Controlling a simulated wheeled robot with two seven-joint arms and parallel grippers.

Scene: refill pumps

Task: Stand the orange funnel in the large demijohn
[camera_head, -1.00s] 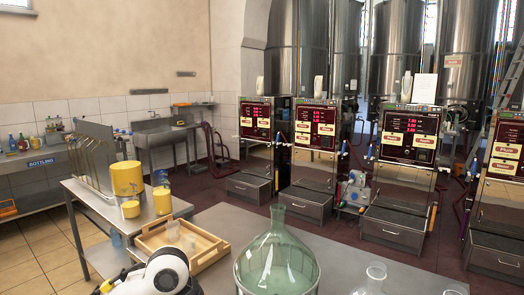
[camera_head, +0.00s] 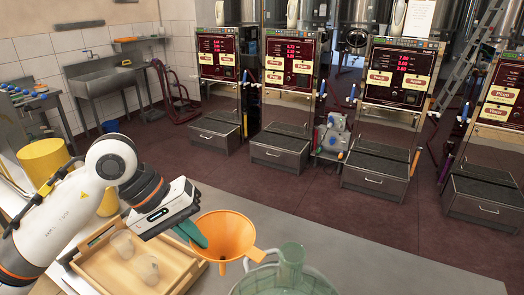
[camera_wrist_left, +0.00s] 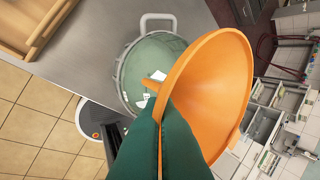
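The orange funnel (camera_head: 225,235) is held upright in the air, wide mouth up and spout down. My left gripper (camera_head: 198,234), with dark green fingers, is shut on the funnel's rim at its left side. The large green glass demijohn (camera_head: 291,262) stands on the steel table, cut off by the bottom edge. The funnel is left of the demijohn's neck and apart from it. In the left wrist view the funnel (camera_wrist_left: 208,85) fills the middle, and the demijohn (camera_wrist_left: 130,72) with a handle shows behind it. My right gripper is not in view.
A wooden tray (camera_head: 184,283) with two clear glass vessels lies left of the demijohn. Yellow containers (camera_head: 42,157) stand behind my left arm. The table right of the demijohn (camera_head: 400,272) is clear in view. Dispensing machines (camera_head: 395,85) line the back.

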